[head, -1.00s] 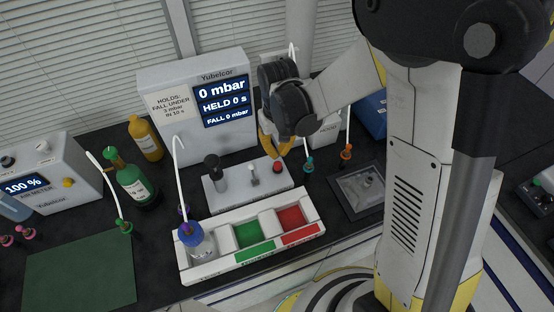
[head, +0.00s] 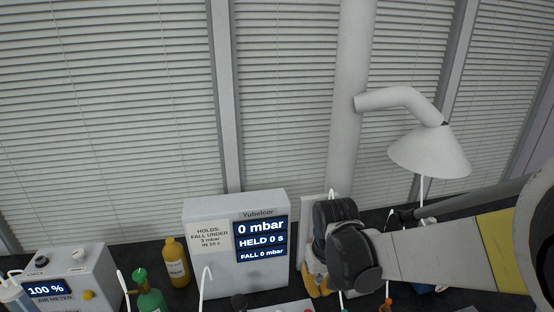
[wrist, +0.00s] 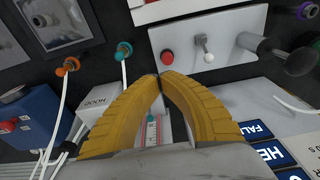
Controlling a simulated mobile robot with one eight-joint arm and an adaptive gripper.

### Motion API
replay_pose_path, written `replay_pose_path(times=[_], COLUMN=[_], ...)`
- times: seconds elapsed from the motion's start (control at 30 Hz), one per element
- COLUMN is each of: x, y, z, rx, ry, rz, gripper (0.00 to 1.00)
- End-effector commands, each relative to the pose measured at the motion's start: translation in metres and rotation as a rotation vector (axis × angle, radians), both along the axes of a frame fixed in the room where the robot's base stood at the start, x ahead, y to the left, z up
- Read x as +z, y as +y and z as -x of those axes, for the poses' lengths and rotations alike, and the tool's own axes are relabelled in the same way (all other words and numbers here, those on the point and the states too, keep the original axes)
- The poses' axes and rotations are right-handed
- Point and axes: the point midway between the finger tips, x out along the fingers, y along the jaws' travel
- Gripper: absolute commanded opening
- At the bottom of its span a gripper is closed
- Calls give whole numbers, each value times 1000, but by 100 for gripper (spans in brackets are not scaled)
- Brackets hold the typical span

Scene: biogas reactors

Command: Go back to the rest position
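My gripper (head: 318,287) hangs in front of the right side of the Yubelcor pressure box in the head view, partly hidden by my dark wrist joint. In the wrist view its two yellow fingers (wrist: 160,77) curve together and meet at the tips, with nothing held between them. Beyond the tips is the white control block with a red button (wrist: 167,57) and a small white-knobbed lever (wrist: 209,57). The fingers are apart from the block.
The pressure box (head: 203,270) reads 0 mbar and HELD 0 s. An air meter (head: 83,265) reads 100 %. A yellow bottle (head: 176,268) and a green bottle (head: 150,299) stand between them. A white lamp-like hood (head: 430,155) hangs at right. Several tubes stand upright.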

Motion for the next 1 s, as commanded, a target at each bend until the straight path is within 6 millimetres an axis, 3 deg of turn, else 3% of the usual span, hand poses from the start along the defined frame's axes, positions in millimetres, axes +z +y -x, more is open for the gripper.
replay_pose_path(times=[0.3, 0.6, 0.8, 1.0], x=[46, 51, 49, 50], y=[-44, -73, -80, -80], z=[53, 104, 118, 119], rx=[-80, -143, -161, -163], ry=[-237, -443, -507, -516], rz=[-31, -41, -42, -41], gripper=[0, 0, 0, 0])
